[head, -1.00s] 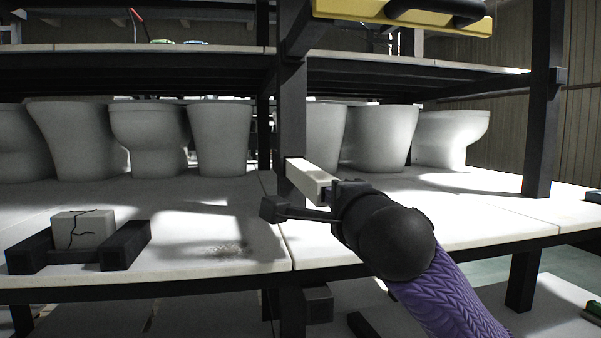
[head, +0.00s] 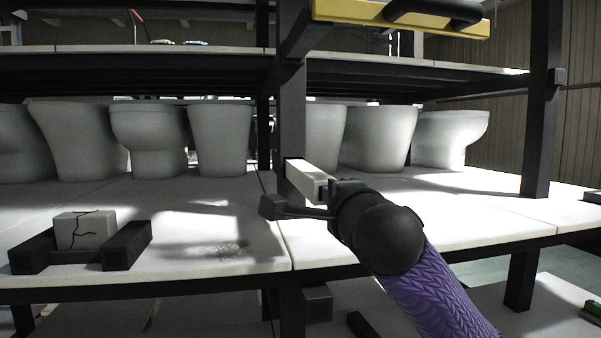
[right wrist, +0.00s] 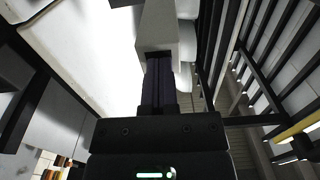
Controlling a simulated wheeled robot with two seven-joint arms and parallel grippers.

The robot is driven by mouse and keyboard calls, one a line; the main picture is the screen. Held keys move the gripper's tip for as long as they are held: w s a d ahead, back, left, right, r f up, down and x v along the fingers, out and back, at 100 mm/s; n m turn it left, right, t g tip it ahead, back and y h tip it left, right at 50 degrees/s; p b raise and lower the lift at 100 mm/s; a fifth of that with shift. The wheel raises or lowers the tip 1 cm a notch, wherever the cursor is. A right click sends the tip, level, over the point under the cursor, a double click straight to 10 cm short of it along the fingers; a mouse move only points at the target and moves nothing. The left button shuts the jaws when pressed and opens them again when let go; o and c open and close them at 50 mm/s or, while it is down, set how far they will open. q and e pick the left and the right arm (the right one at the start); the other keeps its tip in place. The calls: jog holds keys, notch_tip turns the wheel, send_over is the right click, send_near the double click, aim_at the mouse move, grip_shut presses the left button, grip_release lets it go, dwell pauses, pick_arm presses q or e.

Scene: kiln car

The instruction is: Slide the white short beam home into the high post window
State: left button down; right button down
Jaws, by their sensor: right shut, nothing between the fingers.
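The white short beam (head: 309,179) shows in the head view with its far end at the window of the dark high post (head: 291,120). Its near part sticks out of the post toward me. My right gripper (head: 330,188) is at the beam's near end, shut, with nothing between its fingers. In the right wrist view the shut fingers (right wrist: 158,82) point at the end of the pale beam (right wrist: 160,28), and they seem to touch it. How deep the beam sits inside the window is hidden. My left gripper is not in view.
Several white toilet-like ceramics (head: 221,140) stand on the deck behind the post. A cracked grey block (head: 85,231) sits in a dark cradle (head: 127,245) at front left. A yellow piece (head: 400,15) is above the beam. The front middle deck is bare.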

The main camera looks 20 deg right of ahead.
dwell(0.5)
jog(key=shift+b+v, duration=0.6)
jog(key=shift+v, duration=1.6)
jog(key=b+v, duration=0.4)
jog(key=v, duration=0.6)
jog(key=shift+b, duration=0.4)
